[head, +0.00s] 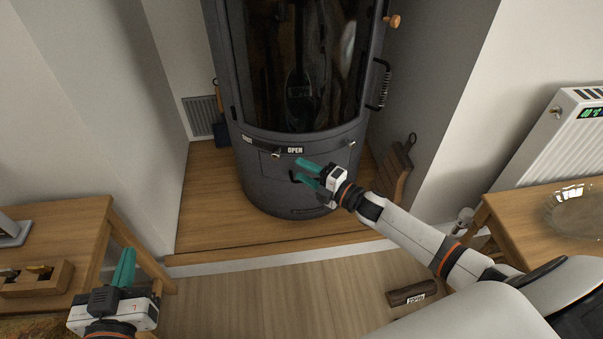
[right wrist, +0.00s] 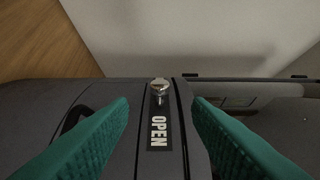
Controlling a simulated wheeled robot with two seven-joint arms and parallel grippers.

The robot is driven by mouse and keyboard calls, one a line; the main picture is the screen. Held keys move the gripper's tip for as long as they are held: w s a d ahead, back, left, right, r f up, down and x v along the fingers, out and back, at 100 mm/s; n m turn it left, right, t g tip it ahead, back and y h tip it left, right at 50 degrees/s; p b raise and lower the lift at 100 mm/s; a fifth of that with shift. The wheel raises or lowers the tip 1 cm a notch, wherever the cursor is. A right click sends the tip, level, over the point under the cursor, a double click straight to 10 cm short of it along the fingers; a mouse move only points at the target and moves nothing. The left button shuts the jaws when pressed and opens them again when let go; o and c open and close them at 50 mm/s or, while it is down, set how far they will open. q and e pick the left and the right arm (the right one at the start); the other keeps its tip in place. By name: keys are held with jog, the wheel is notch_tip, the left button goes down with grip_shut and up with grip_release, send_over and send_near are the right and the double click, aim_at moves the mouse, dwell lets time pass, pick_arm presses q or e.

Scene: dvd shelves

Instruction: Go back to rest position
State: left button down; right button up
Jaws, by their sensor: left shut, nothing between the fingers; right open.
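My right gripper (head: 308,172) is open and empty in front of the lower part of the dark grey stove (head: 265,185). In the right wrist view its two green fingers (right wrist: 160,118) stand apart on either side of the OPEN label (right wrist: 158,132) and a small chrome knob (right wrist: 160,88). They look clear of the knob. The knob (head: 276,155) also shows in the head view, just left of the OPEN label (head: 295,150). My left gripper (head: 124,268) is at the lower left, shut with nothing held, beside the left wooden table.
The left table (head: 60,215) carries a wooden box (head: 40,280). A right table (head: 530,215) holds a glass dish (head: 575,210). A log (head: 411,293) lies on the floor. The floor centre (head: 260,295) is clear.

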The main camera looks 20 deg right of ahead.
pick_arm(q)
jog(key=shift+s+r, duration=0.1)
jog(key=shift+s, duration=0.2)
pick_arm(e)
jog(key=shift+s+d+f, duration=0.1)
jog(key=shift+s+d, duration=0.15)
jog(key=shift+s, duration=0.1)
pick_arm(q)
jog(key=shift+d, duration=0.1)
